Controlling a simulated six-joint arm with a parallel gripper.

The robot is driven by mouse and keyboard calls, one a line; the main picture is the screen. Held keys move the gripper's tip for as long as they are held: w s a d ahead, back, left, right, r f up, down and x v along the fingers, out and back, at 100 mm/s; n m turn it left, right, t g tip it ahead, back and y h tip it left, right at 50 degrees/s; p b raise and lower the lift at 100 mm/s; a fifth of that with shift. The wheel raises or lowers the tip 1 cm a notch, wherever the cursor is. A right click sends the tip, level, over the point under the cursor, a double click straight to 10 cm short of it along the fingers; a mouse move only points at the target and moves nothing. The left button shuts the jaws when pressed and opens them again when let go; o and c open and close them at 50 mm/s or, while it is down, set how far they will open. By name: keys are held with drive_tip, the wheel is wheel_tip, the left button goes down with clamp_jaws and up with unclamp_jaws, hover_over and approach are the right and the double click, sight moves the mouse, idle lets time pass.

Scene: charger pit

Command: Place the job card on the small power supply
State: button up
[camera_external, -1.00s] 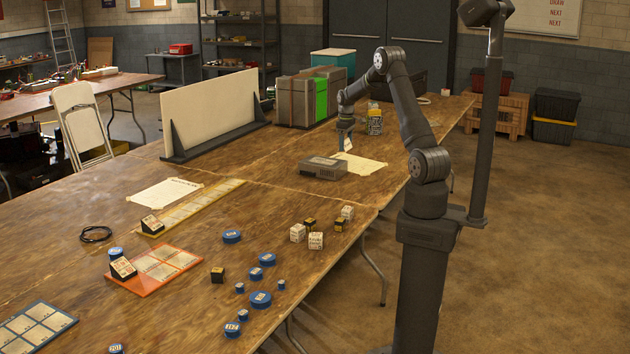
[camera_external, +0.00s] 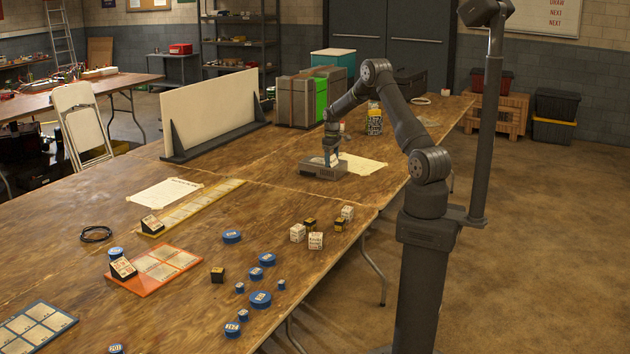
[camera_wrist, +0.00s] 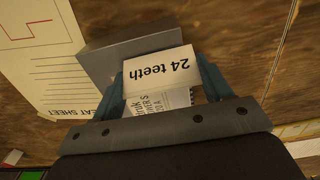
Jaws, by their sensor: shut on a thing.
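The small power supply (camera_external: 318,172) is a low grey box on the wooden table, left of a paper sheet. In the wrist view its grey top (camera_wrist: 105,58) shows behind the card, partly hidden. My gripper (camera_external: 331,152) is over the power supply, pointing down. In the wrist view my gripper (camera_wrist: 165,84) is shut on the job card (camera_wrist: 162,70), a white card reading "24 teeth". The card also shows as a small white patch in the external view (camera_external: 333,160). I cannot tell whether the card touches the power supply.
The paper sheet (camera_external: 365,164) lies right beside the power supply. A jar (camera_external: 375,122) and green-and-grey cases (camera_external: 303,98) stand farther back. A white panel (camera_external: 212,108) stands at the left. Small blocks (camera_external: 315,240) and blue discs (camera_external: 261,298) lie nearer.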

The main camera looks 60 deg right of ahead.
sight(332, 157)
drive_tip(key=shift+f, duration=0.1)
drive_tip(key=o, duration=0.9)
wheel_tip(332, 157, up, 12)
drive_tip(key=shift+r, duration=0.15)
wheel_tip(332, 157, down, 12)
drive_tip(key=shift+r, duration=1.75)
drive_tip(key=shift+f, duration=0.1)
